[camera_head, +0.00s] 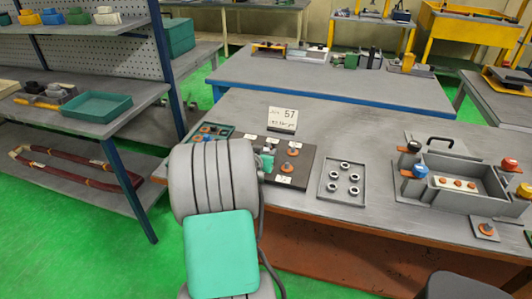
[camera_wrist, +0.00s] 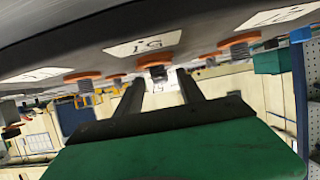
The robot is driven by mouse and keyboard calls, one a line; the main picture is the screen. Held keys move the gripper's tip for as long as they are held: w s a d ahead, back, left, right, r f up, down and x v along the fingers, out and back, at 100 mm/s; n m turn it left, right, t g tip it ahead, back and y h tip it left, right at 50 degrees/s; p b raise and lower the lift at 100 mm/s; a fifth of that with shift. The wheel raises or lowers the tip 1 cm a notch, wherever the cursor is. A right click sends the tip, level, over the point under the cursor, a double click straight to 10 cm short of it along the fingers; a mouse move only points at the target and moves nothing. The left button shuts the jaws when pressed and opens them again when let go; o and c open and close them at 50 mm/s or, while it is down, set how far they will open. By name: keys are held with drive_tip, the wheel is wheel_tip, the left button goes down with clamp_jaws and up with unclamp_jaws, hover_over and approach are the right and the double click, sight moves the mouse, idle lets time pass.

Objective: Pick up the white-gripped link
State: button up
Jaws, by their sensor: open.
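My gripper (camera_wrist: 161,84) shows in the wrist view as two dark fingers, spread apart with nothing held between them. Beyond the fingertips, the underside-up view shows a dark terminal board (camera_wrist: 215,30) with orange washers, threaded studs and white labels. In the head view this board (camera_head: 300,178) lies on the table, and my arm covers its left part. I cannot pick out a white-gripped link for certain. A white strip with copper-coloured dots (camera_head: 458,183) lies in the grey box at the right.
A small tray of several nuts (camera_head: 342,193) is right of the board. The grey box (camera_head: 468,204) carries coloured knobs. A number card (camera_head: 282,118) stands behind the board. A shelf rack (camera_head: 90,100) is at left. Bare table lies between the nut tray and box.

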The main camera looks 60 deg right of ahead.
drive_tip(key=shift+d+f, duration=0.1)
drive_tip(key=shift+d, duration=0.15)
drive_tip(key=shift+w+a, duration=0.1)
clamp_jaws()
idle(0.4)
